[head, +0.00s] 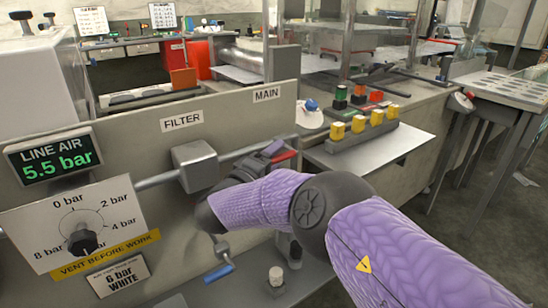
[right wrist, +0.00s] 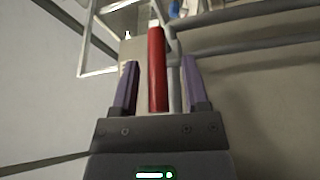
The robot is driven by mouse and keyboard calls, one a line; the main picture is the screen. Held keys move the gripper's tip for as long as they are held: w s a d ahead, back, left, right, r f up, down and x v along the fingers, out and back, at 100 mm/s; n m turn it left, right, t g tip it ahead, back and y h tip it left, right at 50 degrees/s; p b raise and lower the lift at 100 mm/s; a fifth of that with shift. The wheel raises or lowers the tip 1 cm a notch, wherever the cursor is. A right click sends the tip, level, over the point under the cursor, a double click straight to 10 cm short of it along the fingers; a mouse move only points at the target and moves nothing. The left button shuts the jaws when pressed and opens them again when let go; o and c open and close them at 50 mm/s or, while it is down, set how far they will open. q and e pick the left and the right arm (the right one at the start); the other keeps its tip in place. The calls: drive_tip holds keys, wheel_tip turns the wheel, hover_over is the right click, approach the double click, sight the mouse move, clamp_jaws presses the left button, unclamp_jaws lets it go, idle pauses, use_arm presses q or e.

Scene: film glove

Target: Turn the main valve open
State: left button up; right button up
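The main valve's red lever handle (head: 284,157) shows at the right end of the pipe, below the MAIN label (head: 267,95) on the grey panel. My right gripper (head: 270,150) is at the valve, and my own purple arm hides part of it. In the right wrist view the red handle (right wrist: 157,75) stands between the two purple fingers of the right gripper (right wrist: 160,60). The fingers are apart, with a visible gap on each side of the handle. The valve body is mostly hidden. My left gripper is not in view.
A filter block (head: 195,165) sits on the pipe left of the valve. A LINE AIR display (head: 54,157) reads 5.5 bar, above a dial knob (head: 83,241). A blue-handled valve (head: 218,272) hangs below. Yellow-topped blocks (head: 358,125) stand on the bench at right.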

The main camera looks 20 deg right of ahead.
use_arm(q)
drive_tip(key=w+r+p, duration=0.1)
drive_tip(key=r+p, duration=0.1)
drive_tip(key=p, duration=0.1)
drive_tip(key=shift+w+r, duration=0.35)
use_arm(e)
drive_tip(key=r+v, duration=0.1)
drive_tip(key=v, duration=0.9)
drive_tip(key=shift+f, duration=0.5)
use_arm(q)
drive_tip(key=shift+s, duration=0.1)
